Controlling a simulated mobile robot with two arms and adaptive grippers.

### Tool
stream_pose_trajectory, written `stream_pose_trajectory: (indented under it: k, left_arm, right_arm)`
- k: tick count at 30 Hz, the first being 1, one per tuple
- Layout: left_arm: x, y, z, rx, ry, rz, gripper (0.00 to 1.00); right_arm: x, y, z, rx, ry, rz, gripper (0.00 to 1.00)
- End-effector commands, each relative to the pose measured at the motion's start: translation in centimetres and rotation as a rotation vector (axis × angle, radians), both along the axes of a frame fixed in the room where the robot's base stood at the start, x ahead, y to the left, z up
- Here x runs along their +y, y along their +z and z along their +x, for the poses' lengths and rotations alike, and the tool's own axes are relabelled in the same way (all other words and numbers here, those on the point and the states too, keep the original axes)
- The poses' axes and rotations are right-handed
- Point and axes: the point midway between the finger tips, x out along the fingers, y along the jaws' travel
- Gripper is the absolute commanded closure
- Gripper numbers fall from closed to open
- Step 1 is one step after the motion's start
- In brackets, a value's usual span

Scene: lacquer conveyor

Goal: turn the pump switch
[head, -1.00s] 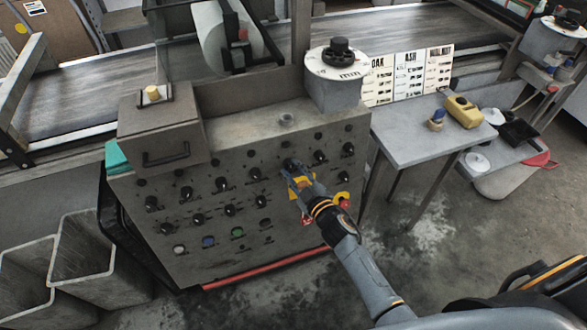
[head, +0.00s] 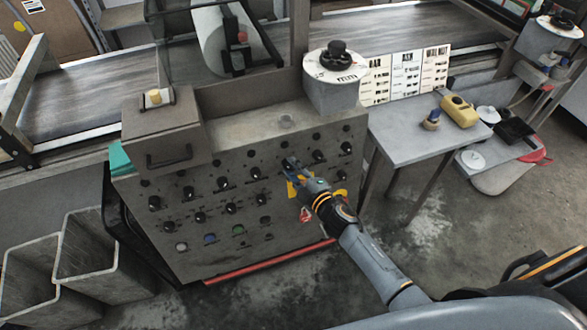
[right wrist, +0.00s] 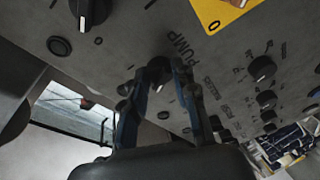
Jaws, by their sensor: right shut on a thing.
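The pump switch (right wrist: 158,72) is a small dark knob on the grey control panel (head: 215,260), beside the printed word PUMP in the right wrist view. My right gripper (right wrist: 160,78) has its two blue-grey fingers on either side of this knob and is shut on it. In the head view my right gripper (head: 291,166) is at the upper right part of the panel and its fingers hide the switch. The knob's exact angle is hard to tell. My left gripper is not in view.
Other black knobs (head: 253,173) surround the gripper. A yellow plate (right wrist: 222,10) is close by. Coloured buttons (head: 238,230) line the panel's lower part. A side table (head: 400,145) stands right, a conveyor (head: 100,85) behind, and open bins (head: 85,250) at left.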

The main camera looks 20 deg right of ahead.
Motion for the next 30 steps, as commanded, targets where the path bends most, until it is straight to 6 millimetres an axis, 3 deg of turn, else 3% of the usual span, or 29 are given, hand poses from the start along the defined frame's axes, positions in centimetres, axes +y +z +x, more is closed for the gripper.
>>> stream_pose_trajectory:
  k: [10,11,14,24,30]
  left_arm:
    - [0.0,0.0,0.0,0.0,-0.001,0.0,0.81]
    - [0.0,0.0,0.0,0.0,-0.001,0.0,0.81]
    - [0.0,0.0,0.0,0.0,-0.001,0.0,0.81]
    - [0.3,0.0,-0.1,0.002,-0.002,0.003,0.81]
    - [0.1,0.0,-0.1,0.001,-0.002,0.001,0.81]
  right_arm:
    - [0.0,0.0,0.0,0.0,0.001,-0.005,1.0]
    - [0.0,0.0,0.0,0.0,0.001,-0.005,0.7]
    - [0.0,0.0,0.0,0.0,0.001,-0.005,0.5]
    - [0.0,0.0,-0.2,0.0,0.001,-0.003,0.49]
    - [-0.6,0.3,-2.6,0.002,0.002,-0.005,0.49]
